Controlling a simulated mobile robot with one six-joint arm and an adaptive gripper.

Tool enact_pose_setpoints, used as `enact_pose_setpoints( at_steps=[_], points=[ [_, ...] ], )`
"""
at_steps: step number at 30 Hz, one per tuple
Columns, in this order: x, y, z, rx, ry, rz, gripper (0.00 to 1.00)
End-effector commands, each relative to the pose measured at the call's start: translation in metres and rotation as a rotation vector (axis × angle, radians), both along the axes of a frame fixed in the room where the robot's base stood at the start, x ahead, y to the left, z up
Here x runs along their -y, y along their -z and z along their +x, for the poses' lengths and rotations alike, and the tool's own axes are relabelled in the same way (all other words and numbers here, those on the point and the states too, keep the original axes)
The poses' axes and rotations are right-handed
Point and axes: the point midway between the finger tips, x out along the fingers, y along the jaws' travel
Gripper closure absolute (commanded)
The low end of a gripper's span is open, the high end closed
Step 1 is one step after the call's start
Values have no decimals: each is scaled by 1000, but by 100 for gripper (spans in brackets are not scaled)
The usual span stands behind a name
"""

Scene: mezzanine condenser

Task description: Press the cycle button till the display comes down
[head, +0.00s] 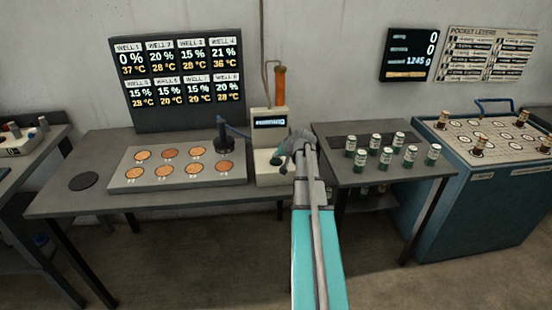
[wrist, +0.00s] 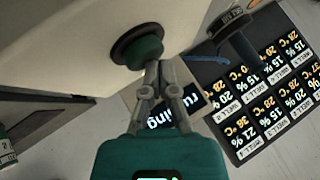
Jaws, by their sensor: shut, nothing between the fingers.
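The cream machine (head: 265,170) stands on the table, right of the plate of wells. Its small display (head: 269,122) is lit, and in the wrist view the display (wrist: 190,98) shows letters ending in "ning", partly hidden by a finger. The round green button (wrist: 137,48) with a dark collar sits on the cream face. My gripper (wrist: 152,68) is shut and empty, its fingertips at the lower right edge of the button; I cannot tell whether they press it. In the head view my gripper (head: 284,158) is in front of the machine, and the button is hardly distinguishable.
A plate (head: 160,177) with several copper-coloured discs lies to the left, below a lit well board (head: 183,80). A dark stand (head: 226,135) is close left of the machine. Several green-and-white cans (head: 384,153) stand on the right table. A blue cabinet (head: 470,200) is further right.

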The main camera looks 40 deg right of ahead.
Motion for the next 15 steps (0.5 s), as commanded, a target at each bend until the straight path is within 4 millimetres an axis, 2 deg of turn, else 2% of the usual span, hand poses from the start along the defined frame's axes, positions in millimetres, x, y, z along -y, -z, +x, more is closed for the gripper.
enact_pose_setpoints(
  at_steps=[7, 15],
  points=[
    [0, -13, 0, 0, 0, 0, 100],
    [0, -16, 0, 0, 0, 0, 100]
  ],
)
